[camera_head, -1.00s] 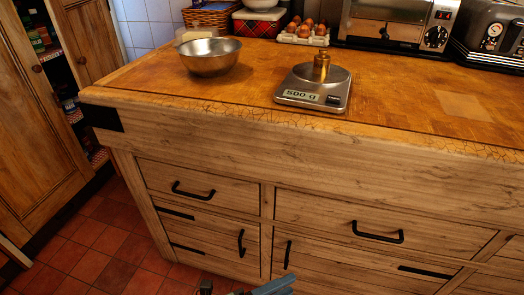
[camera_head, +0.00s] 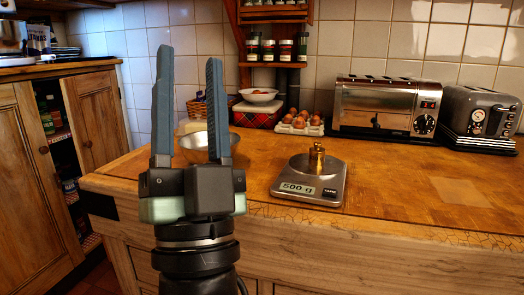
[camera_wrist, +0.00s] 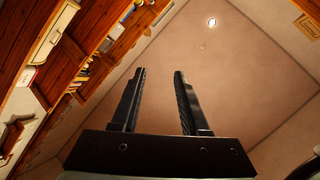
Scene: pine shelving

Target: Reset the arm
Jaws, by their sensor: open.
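My gripper (camera_head: 189,100) stands upright in the head view, left of the middle, with its two blue-grey fingers pointing up. The fingers are apart and nothing is between them. In the wrist view my gripper (camera_wrist: 158,78) is also open and empty, pointing toward the pale ceiling (camera_wrist: 235,80). In the head view it is in front of the wooden worktop and partly hides a metal bowl (camera_head: 229,146).
A scale (camera_head: 310,182) reading 500 g carries a brass weight (camera_head: 316,159) on the worktop (camera_head: 400,190). Behind are an egg tray (camera_head: 300,125), a toaster oven (camera_head: 385,105) and a toaster (camera_head: 480,112). A spice shelf (camera_head: 275,62) hangs on the tiled wall. A cupboard (camera_head: 25,160) stands at left.

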